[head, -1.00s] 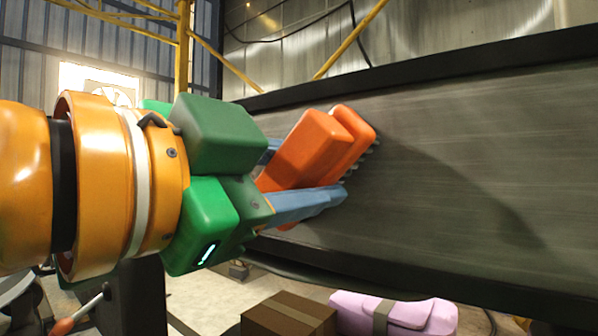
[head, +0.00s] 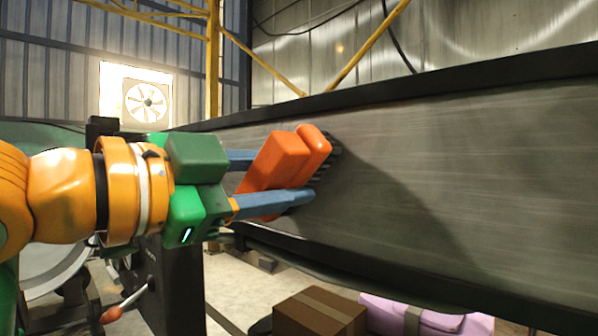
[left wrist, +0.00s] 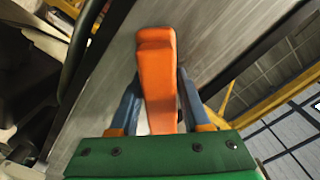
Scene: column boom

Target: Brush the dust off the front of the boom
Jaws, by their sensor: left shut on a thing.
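The boom (head: 450,165) is a long grey beam with black edges, running from the middle to the right of the head view. Its front face looks streaked. An orange brush (head: 275,162) with dark bristles is held against or very near that face; contact cannot be told for sure. My left gripper (head: 285,178) is shut on the brush, its blue fingers on either side of the orange handle. In the left wrist view the brush (left wrist: 157,80) stands between the fingers, with the boom (left wrist: 215,35) behind it. My right gripper is not in view.
A cardboard box (head: 318,312) and a pink bundle (head: 425,318) lie on the floor below the boom. Yellow scaffold bars (head: 213,60) and a wall fan (head: 146,102) are behind. A lever with a red knob (head: 112,314) is at lower left.

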